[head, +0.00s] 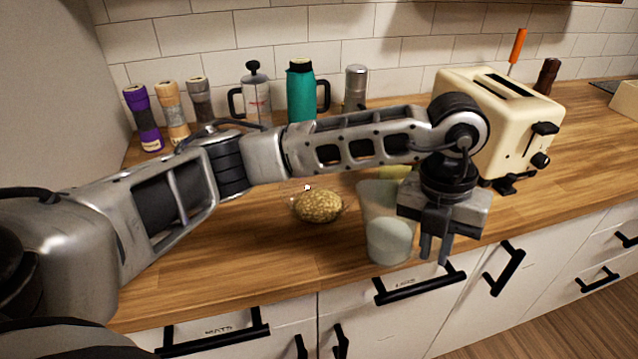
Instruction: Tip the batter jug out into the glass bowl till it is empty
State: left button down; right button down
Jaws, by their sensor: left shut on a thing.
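The batter jug (388,222) is a clear, tapered vessel with pale, whitish batter in its lower part. It looks about upright near the counter's front edge; I cannot tell whether its base touches the counter. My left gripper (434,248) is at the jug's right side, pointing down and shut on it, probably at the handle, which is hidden. The glass bowl (296,190) is to the left of the jug, with a lumpy, golden-beige mass (319,206) in it. My left arm passes above and behind the bowl. My right gripper is out of view.
A cream toaster (500,115) stands to the right. Along the back wall are a teal flask (301,92), a French press (256,98), a steel-topped canister (355,85) and several grinders (172,112). A yellowish thing (396,172) is partly hidden behind the jug. The counter left of the bowl is clear.

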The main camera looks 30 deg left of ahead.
pick_arm(q)
jog(key=a+r+h, duration=0.3)
jog(key=h, duration=0.1)
jog(key=shift+w+g, duration=0.3)
jog(key=shift+g, duration=0.1)
jog(key=a+r+h+b, duration=0.2)
jog(key=a+r+h, duration=0.2)
jog(key=r, duration=0.1)
jog(key=shift+w+a+r+g+h, duration=0.15)
jog(key=shift+w+r+g+h, duration=0.05)
jog(key=shift+w+g+h, duration=0.2)
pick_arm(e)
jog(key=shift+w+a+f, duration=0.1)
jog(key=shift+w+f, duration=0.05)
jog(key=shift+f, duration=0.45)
pick_arm(q)
jog(key=shift+a+r+h+b, duration=0.15)
jog(key=shift+a+h+b, duration=0.05)
jog(key=shift+h+b, duration=0.1)
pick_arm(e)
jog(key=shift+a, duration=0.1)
pick_arm(q)
jog(key=shift+a+r, duration=0.15)
jog(key=shift+r, duration=0.1)
jog(key=shift+w+a+r+h+b, duration=0.1)
jog(key=shift+a+r+h+b, duration=0.2)
jog(key=shift+r+h, duration=0.15)
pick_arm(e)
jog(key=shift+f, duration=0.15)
